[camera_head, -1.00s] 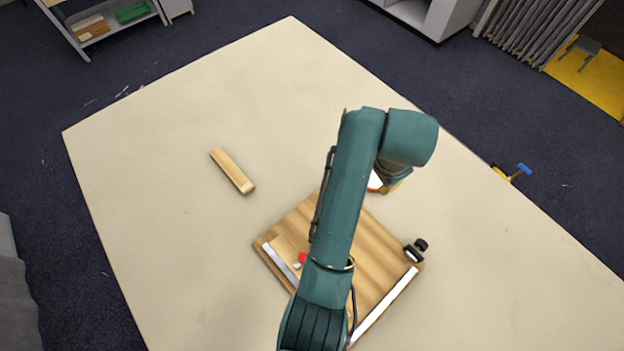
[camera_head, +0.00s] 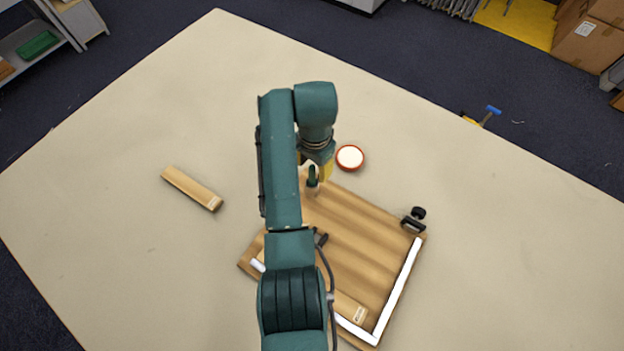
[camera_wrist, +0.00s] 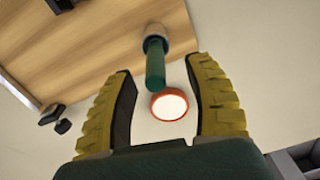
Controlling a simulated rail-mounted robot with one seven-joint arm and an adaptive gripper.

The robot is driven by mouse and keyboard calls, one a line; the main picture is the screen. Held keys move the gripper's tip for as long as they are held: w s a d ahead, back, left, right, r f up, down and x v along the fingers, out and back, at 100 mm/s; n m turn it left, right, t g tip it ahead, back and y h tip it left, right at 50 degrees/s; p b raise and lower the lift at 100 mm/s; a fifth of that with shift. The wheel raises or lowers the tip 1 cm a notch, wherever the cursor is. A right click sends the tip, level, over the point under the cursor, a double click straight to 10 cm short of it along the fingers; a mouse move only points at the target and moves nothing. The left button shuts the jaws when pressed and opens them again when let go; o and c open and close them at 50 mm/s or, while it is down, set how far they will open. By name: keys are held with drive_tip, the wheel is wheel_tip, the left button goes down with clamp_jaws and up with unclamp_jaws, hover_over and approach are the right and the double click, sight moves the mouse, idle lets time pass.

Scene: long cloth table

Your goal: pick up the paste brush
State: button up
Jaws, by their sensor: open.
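The paste brush (camera_wrist: 155,65), with a dark green handle and a greyish collar, shows in the wrist view between and just beyond my fingertips. In the head view its green handle (camera_head: 313,177) shows beside my gripper, at the far corner of the wooden board. My gripper (camera_wrist: 163,68) is open, with one yellow ridged finger on each side of the handle's line. No contact with the brush shows. In the head view my gripper (camera_head: 326,168) is partly hidden by my arm. The brush's bristles cannot be made out.
A red-orange dish with white contents (camera_head: 350,157) stands close to the right of my gripper. The wooden board (camera_head: 365,235) has white edge strips and a black clamp-like piece (camera_head: 414,219) at its right corner.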

sight(312, 179)
drive_tip(key=f, duration=0.5)
drive_tip(key=shift+s+a+f+p, duration=0.1)
drive_tip(key=shift+s+f+p, duration=0.2)
clamp_jaws()
